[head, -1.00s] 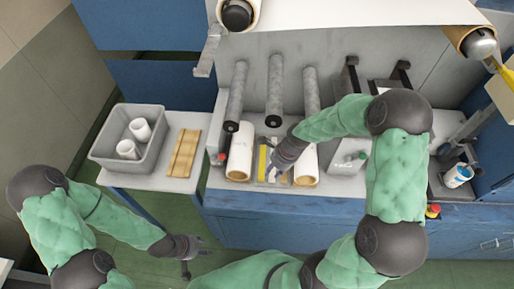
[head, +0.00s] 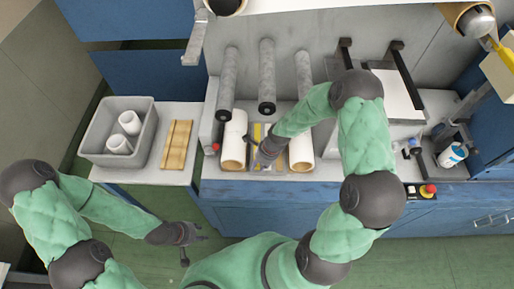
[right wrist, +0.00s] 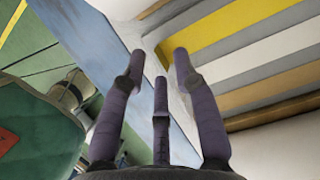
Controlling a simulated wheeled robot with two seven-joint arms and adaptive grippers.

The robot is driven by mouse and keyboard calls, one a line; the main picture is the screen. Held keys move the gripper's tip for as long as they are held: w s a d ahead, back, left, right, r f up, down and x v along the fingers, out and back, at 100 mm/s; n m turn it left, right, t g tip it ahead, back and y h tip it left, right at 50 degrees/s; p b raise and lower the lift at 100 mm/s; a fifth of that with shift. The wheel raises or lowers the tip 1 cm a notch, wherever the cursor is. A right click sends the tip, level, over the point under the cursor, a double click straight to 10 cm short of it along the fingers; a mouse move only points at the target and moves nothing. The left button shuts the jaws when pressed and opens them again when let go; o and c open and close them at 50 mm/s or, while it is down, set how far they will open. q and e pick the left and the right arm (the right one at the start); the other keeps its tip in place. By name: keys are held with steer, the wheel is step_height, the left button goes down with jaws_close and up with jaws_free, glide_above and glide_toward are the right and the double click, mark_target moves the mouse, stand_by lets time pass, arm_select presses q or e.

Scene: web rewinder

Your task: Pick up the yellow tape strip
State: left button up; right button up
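The yellow tape strip (right wrist: 235,32) lies flat at the upper right of the right wrist view, beside parallel grey, white and tan strips. In the head view the yellow strip (head: 257,131) shows between two white rolls, partly hidden by my right gripper. My right gripper (head: 259,164) is over the strip area between the rolls. In the right wrist view its three fingers (right wrist: 160,65) are spread with nothing between them, and the yellow strip is beyond and to the right of the fingertips. My left gripper (head: 197,244) is open and empty, low in front of the bench.
A grey bin (head: 92,145) with white rolls and a tan slatted piece (head: 177,144) sit on the left side table.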

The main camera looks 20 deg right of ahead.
steer(key=shift+w+a+f, duration=0.15)
steer(key=shift+a+f, duration=0.05)
steer(key=shift+f, duration=0.5)
jaws_close()
steer(key=shift+r, duration=0.1)
